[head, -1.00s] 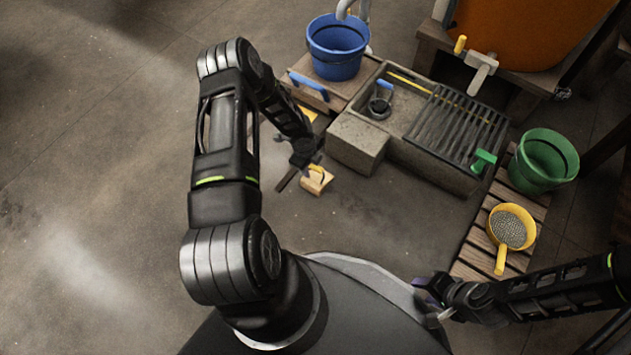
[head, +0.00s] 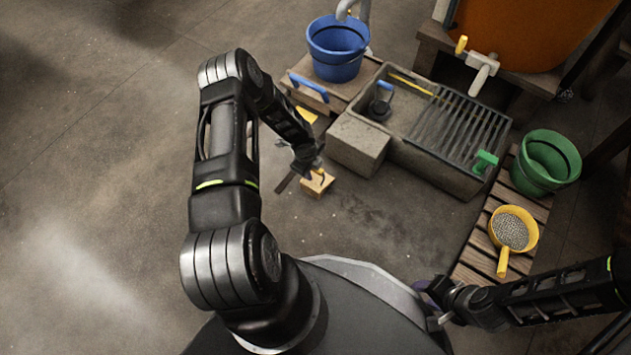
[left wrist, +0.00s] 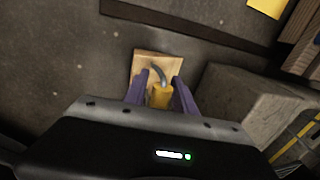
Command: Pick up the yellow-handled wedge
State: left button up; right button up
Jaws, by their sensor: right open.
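A small pale wooden block (head: 316,185) sits on the floor, with a small dark curved piece and a yellow part on it. In the left wrist view the block (left wrist: 146,62) has a grey curved piece on top, and a yellow handle (left wrist: 161,96) shows nearer the camera. My left gripper (head: 308,168) is over the block, its two purple fingers (left wrist: 161,78) apart on either side of the handle. Narrow gaps seem to remain; I cannot tell whether they touch it. My right gripper (head: 430,292) is open at lower right, away from the block and partly hidden.
A stone trough (head: 355,146) with a grate stands behind and right of the block. A blue bucket (head: 336,62), a green bucket (head: 545,162) and a yellow sieve (head: 512,230) stand around it. A dark flat strip lies beside the block. Floor at left is clear.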

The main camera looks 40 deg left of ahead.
pick_arm(q)
grip_shut()
dwell(1.1)
